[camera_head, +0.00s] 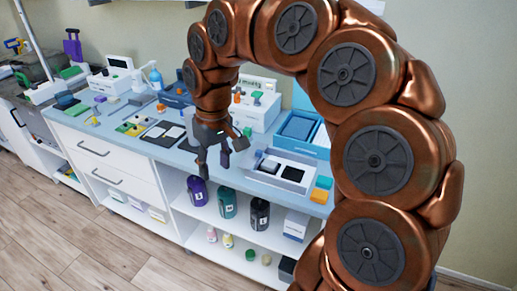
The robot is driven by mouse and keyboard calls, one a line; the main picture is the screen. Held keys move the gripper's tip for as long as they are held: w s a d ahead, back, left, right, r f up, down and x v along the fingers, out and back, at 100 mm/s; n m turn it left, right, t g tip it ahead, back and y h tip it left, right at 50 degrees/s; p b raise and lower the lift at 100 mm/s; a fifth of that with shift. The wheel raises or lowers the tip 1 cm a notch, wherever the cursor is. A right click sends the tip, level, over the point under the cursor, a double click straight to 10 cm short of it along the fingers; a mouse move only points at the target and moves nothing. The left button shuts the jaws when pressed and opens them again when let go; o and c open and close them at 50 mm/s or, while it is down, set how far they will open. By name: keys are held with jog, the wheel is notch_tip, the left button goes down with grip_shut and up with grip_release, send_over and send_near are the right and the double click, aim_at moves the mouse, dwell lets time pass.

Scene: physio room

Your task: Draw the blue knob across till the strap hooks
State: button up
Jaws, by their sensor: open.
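My copper-coloured arm reaches over the blue-topped counter (150,154) from the right. My gripper (219,158) hangs down near the counter's front edge, with its dark fingers spread apart and nothing clearly held between them. A small purple piece shows close to the fingers, and I cannot tell whether it is part of the gripper or a separate thing. I cannot make out a blue knob or a strap for certain. My arm hides part of the counter's right side.
A grey tray with dark parts (282,170) lies right of my gripper. A blue box (299,127) stands behind it. Dark flat pads (164,133) lie to the left. Bottles (228,202) stand on the shelf below. Floor is clear in front.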

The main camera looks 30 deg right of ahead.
jog(key=w+d, duration=0.4)
jog(key=w, duration=0.2)
jog(key=m, duration=0.5)
send_over(259, 151)
jog(key=shift+h, duration=0.4)
jog(key=f, duration=0.6)
jog(key=shift+w+a+f, duration=0.1)
jog(key=shift+a, duration=0.1)
jog(key=shift+d+f, duration=0.15)
jog(key=shift+d, duration=0.05)
jog(key=shift+f, duration=0.3)
jog(key=shift+f+p, duration=1.05)
jog(key=shift+f, duration=2.45)
grip_shut()
